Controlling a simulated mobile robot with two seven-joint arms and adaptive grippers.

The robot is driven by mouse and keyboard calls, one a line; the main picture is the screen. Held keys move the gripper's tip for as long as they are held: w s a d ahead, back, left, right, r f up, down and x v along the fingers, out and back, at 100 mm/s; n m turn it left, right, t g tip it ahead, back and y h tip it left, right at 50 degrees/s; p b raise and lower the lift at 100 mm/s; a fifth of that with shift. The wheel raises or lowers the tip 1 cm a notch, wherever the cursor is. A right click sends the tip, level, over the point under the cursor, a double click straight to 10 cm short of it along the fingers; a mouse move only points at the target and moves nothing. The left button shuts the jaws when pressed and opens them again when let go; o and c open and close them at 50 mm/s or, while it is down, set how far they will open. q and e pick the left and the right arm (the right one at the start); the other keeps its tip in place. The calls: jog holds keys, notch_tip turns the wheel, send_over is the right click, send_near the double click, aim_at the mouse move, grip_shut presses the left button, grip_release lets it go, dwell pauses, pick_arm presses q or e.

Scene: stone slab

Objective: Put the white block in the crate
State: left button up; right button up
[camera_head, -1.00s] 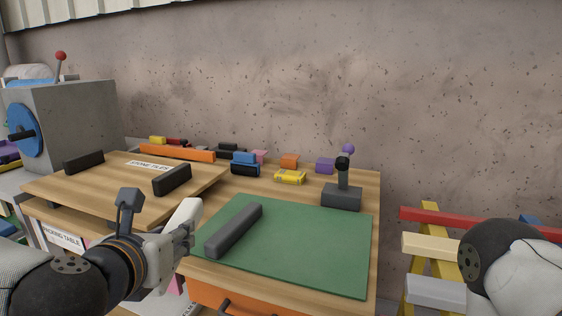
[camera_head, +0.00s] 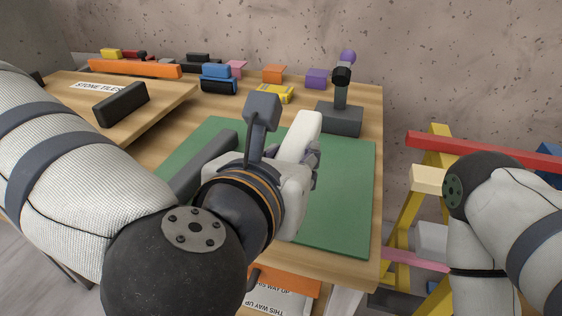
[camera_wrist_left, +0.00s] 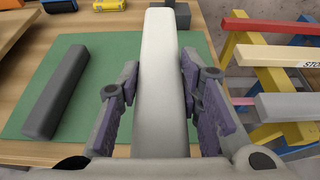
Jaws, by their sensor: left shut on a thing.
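The white block (camera_head: 302,135) is long and held in my left gripper (camera_head: 293,175), above the green mat. In the left wrist view the white block (camera_wrist_left: 160,75) stands lengthwise between the two purple-padded fingers (camera_wrist_left: 160,105), which are shut on it. No crate can be made out for certain. A light surface with a "THIS WAY UP" label (camera_head: 277,302) shows below the table's front edge, partly hidden by my left arm. My right arm is at the right edge of the head view, and its gripper is out of view.
A dark grey bar (camera_wrist_left: 57,92) lies on the green mat (camera_wrist_left: 97,118), left of the held block. A dark stand with a purple knob (camera_head: 340,118) rises behind the mat. Coloured blocks line the table's back. A yellow trestle (camera_head: 400,225) with coloured bars stands at the right.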

aim_at(286, 152)
pick_arm(q)
jog(key=w+f, duration=0.2)
jog(key=w, duration=0.1)
jog(key=w+f+b, duration=0.1)
jog(key=w+f, duration=0.2)
jog(key=w+f+b, duration=0.1)
jog(key=w+f, duration=0.2)
jog(key=w, duration=0.1)
jog(key=shift+d+f, duration=0.1)
jog(key=shift+d, duration=0.05)
jog(key=f, duration=0.3)
jog(key=shift+w+f+b, duration=0.3)
jog(key=shift+b, duration=0.05)
jog(key=shift+r, duration=0.15)
jog(key=o, duration=0.5)
jog(key=shift+f, duration=0.25)
jog(key=o, duration=0.4)
pick_arm(e)
jog(key=shift+g, duration=0.7)
jog(key=s+f, duration=0.3)
jog(key=f, duration=0.1)
jog(key=shift+s, duration=0.2)
pick_arm(q)
jog(key=shift+o, duration=0.2)
